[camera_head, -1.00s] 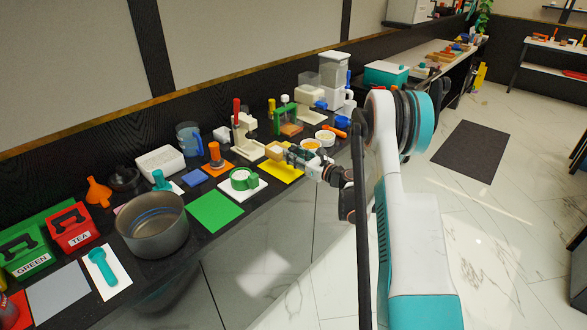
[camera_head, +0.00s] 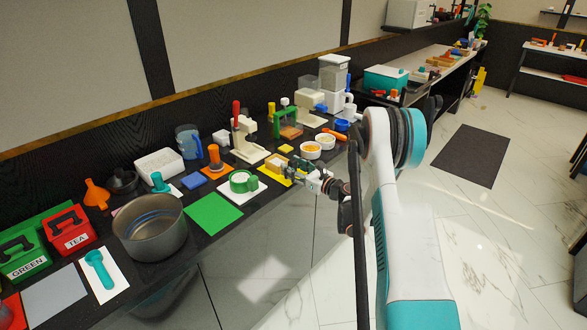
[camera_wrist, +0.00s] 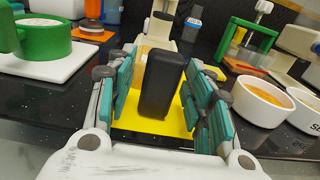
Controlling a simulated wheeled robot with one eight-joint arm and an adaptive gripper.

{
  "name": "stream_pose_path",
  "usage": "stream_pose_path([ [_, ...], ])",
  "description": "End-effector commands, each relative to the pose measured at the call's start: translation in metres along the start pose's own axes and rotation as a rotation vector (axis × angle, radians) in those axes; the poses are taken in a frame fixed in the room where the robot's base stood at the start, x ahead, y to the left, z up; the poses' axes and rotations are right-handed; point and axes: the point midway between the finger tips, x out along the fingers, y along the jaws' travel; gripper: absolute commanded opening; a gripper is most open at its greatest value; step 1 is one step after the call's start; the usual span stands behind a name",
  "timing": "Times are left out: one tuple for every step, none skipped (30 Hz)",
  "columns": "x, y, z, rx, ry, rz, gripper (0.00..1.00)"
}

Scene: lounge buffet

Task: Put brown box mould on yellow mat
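The yellow mat (camera_head: 265,170) lies on the dark counter, partly hidden by my gripper (camera_head: 289,168). The wrist view shows its yellow surface (camera_wrist: 184,118) on both sides of a black upright block (camera_wrist: 163,85) between my fingers. A light tan piece (camera_wrist: 142,50) shows behind this block; it seems to be the brown box mould, with the black block perhaps its handle. In the head view the tan mould (camera_head: 278,161) is over or on the mat, just beyond my fingertips. In the wrist view my gripper (camera_wrist: 160,95) is open, with gaps on both sides of the black block. Contact below is hidden.
A green ring-shaped mould (camera_head: 242,181) sits on a white mat to the left. Two white bowls (camera_head: 311,150) (camera_head: 325,141) stand close on the right. A cream press (camera_head: 246,143) is behind. The bare green mat (camera_head: 214,213) lies further left.

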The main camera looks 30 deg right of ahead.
Motion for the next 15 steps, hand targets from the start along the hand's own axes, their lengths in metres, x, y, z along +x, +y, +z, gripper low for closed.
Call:
stream_pose_path([
  [0.000, 0.000, 0.000, 0.000, 0.000, 0.000, 0.47],
  [0.000, 0.000, 0.000, 0.000, 0.000, 0.000, 0.47],
  [0.000, 0.000, 0.000, 0.000, 0.000, 0.000, 0.47],
  [0.000, 0.000, 0.000, 0.000, 0.000, 0.000, 0.47],
  [0.000, 0.000, 0.000, 0.000, 0.000, 0.000, 0.47],
  [0.000, 0.000, 0.002, 0.000, 0.000, 0.000, 0.47],
  [0.000, 0.000, 0.003, 0.000, 0.000, 0.000, 0.47],
  [-0.002, 0.000, 0.003, 0.000, 0.000, -0.001, 0.47],
  [-0.006, -0.001, 0.003, 0.000, 0.000, -0.001, 0.47],
  [-0.010, -0.001, 0.004, 0.000, 0.000, -0.001, 0.47],
  [-0.014, -0.001, 0.004, 0.000, 0.000, -0.002, 0.47],
  [-0.020, -0.001, 0.005, 0.000, 0.000, -0.003, 0.47],
  [-0.026, -0.001, 0.005, 0.000, 0.000, -0.003, 0.47],
  [-0.033, -0.001, 0.005, 0.000, 0.000, -0.003, 0.47],
  [-0.041, -0.001, 0.006, 0.000, 0.000, -0.003, 0.47],
])
